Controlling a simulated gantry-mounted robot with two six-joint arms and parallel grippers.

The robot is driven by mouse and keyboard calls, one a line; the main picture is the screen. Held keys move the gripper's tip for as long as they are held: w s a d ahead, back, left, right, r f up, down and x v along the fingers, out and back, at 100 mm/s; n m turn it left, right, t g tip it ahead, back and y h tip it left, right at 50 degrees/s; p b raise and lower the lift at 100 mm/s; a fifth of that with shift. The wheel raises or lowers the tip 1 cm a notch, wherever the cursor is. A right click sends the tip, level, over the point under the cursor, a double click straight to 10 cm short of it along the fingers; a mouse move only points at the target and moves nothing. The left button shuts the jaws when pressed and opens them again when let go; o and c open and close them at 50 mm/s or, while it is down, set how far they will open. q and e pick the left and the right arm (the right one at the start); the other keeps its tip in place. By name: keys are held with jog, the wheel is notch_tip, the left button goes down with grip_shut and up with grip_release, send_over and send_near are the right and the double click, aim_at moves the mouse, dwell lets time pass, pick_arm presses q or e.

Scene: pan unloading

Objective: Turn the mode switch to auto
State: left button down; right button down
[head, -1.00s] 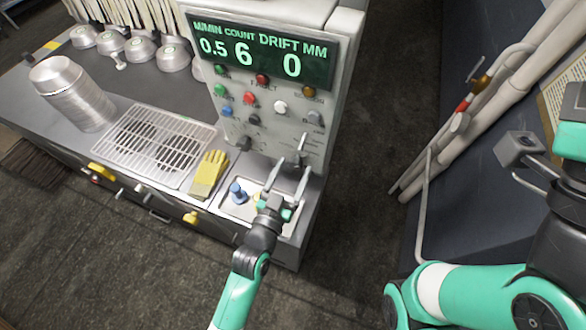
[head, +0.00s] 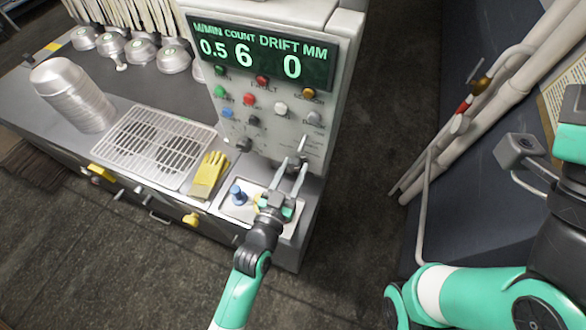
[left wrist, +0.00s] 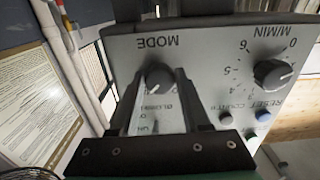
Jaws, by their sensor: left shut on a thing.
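The mode switch is a dark round knob (left wrist: 159,76) beside the upside-down word MODE in the left wrist view. It sits low on the grey control panel (head: 262,140), partly covered by my fingers in the head view. My left gripper (head: 291,165) reaches up to it from the front. In the left wrist view, the two fingers of my left gripper (left wrist: 160,80) stand on either side of the knob, shut on it. The fingers cover part of the labels around it, so I cannot tell which position it points to.
A display (head: 263,57) reads 0.5, 6 and 0. Yellow gloves (head: 208,175) and a tray (head: 229,207) with a blue knob (head: 237,195) lie in front of the panel. A wire rack (head: 155,145) and stacked pans (head: 72,95) stand left. Pipes (head: 480,105) run at right.

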pick_arm(q)
jog(key=n+p, duration=0.1)
jog(key=n, duration=0.7)
jog(key=shift+n+p, duration=0.3)
jog(key=shift+p, duration=0.1)
jog(key=n, duration=0.4)
jog(key=shift+d+r, duration=0.1)
jog(key=n+p, duration=0.1)
jog(key=n, duration=0.4)
jog(key=shift+n, duration=0.3)
jog(key=shift+c, duration=2)
grip_release()
jog(key=shift+s, duration=0.1)
